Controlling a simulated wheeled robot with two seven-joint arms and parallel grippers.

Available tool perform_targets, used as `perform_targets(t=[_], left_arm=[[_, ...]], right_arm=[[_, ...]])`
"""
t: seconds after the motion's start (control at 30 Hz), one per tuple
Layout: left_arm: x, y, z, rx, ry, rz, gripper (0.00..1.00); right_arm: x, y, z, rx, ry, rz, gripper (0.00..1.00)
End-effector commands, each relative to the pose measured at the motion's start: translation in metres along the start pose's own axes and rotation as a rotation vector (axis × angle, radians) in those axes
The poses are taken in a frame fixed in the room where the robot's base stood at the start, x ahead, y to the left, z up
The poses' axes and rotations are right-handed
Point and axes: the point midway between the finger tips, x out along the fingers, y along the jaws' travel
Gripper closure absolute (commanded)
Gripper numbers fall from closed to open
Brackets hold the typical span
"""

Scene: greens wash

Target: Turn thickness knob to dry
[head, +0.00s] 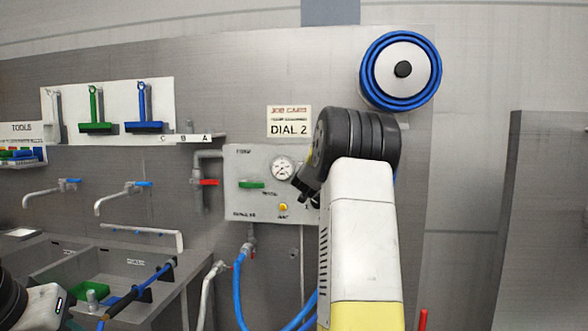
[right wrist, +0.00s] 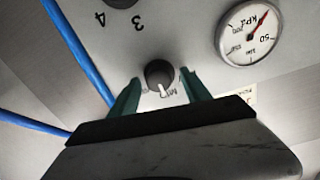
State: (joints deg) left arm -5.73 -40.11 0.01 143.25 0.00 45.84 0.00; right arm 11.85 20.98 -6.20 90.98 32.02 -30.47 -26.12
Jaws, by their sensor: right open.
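A dark round knob (right wrist: 158,74) with a white pointer mark sits on the light grey control panel (right wrist: 185,30) in the right wrist view. The panel shows upside down there, and the lettering by the knob is partly hidden and too small to read. My right gripper (right wrist: 160,90) is open, with one green finger on each side of the knob. I cannot tell whether the fingers touch it. In the head view my right arm covers the right part of the panel (head: 240,163), hiding the knob. Only part of my left arm shows at lower left.
A gauge (head: 283,169), a green handle (head: 250,184) and a yellow button (head: 283,207) are on the panel. A second dial (right wrist: 122,3) with numbers is near the knob. Blue hoses (head: 240,290) hang below. A sink (head: 120,262) stands at left.

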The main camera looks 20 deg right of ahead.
Motion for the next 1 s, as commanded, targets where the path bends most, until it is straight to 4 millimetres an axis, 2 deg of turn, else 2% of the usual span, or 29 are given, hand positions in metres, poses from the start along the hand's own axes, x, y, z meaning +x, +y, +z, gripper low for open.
perform_targets(t=[0.3,0.37,0.6,1.0], left_arm=[[0.0000,0.0000,-0.0001,0.000,0.000,0.000,0.64],[0.0000,0.0000,-0.0001,0.000,0.000,0.000,0.64],[0.0000,0.0000,-0.0001,0.000,0.000,0.000,0.64],[0.0000,0.0000,-0.0001,0.000,0.000,0.000,0.64]], right_arm=[[0.0045,-0.0001,0.0003,0.000,-0.001,-0.001,0.44],[0.0044,-0.0001,0.0003,0.000,-0.001,-0.001,0.54],[0.0043,0.0000,0.0001,0.000,-0.001,-0.001,1.00],[0.0042,-0.0004,0.0001,-0.058,0.002,-0.001,1.00]])
